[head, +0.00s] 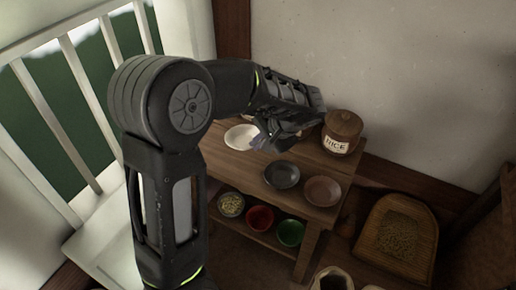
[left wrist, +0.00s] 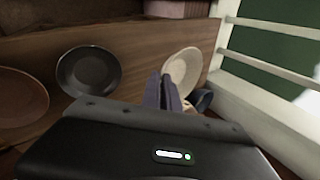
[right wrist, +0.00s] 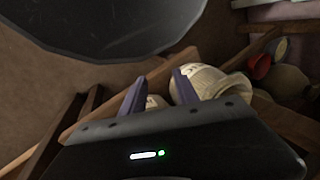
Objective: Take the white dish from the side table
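The white dish (head: 241,137) is at the left end of the wooden side table (head: 322,208). It also shows in the left wrist view (left wrist: 185,68), seen at a slant just beyond the fingertips. My left gripper (head: 259,142) reaches down to the dish's right edge. In the left wrist view its fingers (left wrist: 161,76) are nearly together at the near rim. Whether the dish is lifted off the top is hard to tell. My right gripper (right wrist: 159,76) is open and empty, and is outside the head view.
A dark bowl (head: 281,175), a brown bowl (head: 322,191) and a lidded rice jar (head: 341,133) share the tabletop. Red (head: 260,218) and green (head: 290,232) bowls stand on the shelf below. A white railing (head: 84,72) is at left. A woven tray (head: 398,236) is at right.

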